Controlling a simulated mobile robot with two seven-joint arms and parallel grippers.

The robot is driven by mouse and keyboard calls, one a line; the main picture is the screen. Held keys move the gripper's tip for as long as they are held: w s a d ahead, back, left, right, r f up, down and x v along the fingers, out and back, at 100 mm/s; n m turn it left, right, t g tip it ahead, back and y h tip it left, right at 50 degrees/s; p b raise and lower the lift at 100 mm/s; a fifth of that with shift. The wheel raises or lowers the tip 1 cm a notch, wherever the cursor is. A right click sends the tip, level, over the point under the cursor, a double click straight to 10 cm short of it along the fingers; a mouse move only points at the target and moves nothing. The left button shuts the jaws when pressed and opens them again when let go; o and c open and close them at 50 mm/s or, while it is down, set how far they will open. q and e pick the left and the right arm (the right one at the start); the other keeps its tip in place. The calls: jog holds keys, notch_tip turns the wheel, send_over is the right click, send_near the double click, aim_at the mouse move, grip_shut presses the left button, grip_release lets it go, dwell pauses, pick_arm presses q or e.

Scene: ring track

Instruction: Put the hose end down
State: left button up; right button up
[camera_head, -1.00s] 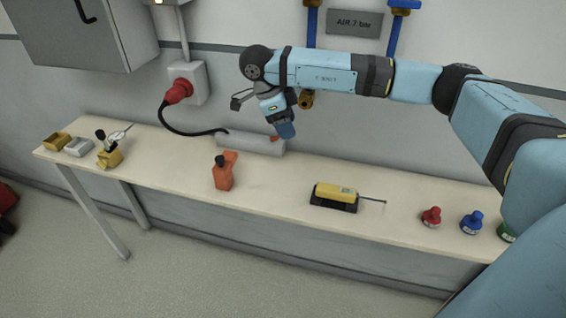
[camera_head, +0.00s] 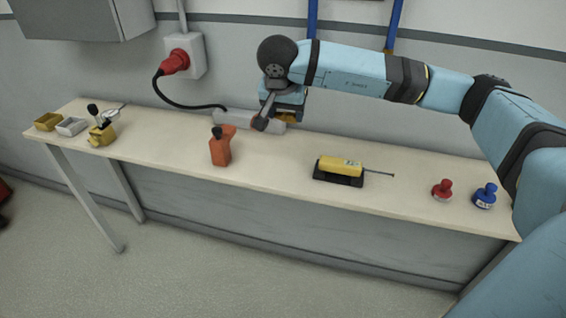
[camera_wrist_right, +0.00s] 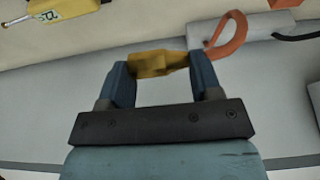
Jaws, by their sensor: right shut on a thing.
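My right gripper (camera_head: 287,114) is over the back of the bench, near the wall, in the head view. In the right wrist view its two blue fingers (camera_wrist_right: 160,74) are shut on a brass-yellow fitting (camera_wrist_right: 152,63), which I take as the hose end. The brass (camera_head: 286,117) shows just below the gripper in the head view. An orange loop (camera_wrist_right: 238,30), perhaps the hose, shows beside the right-hand finger in the wrist view; its join to the fitting is hidden. I cannot tell if the fitting touches the bench. My left gripper is not in view.
A long grey block (camera_head: 235,118) lies along the bench's back edge. An orange bottle (camera_head: 220,150), a yellow tester (camera_head: 340,167), red (camera_head: 442,190) and blue (camera_head: 484,196) knobbed pieces stand on the bench (camera_head: 270,165). A black cable (camera_head: 180,103) runs from the red wall plug (camera_head: 174,62).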

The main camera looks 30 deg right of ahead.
aim_at(287, 167)
notch_tip(287, 167, down, 16)
jog(key=shift+r+b, duration=0.25)
jog(key=shift+b, duration=0.95)
jog(key=o, duration=0.9)
jog(key=shift+r, duration=0.1)
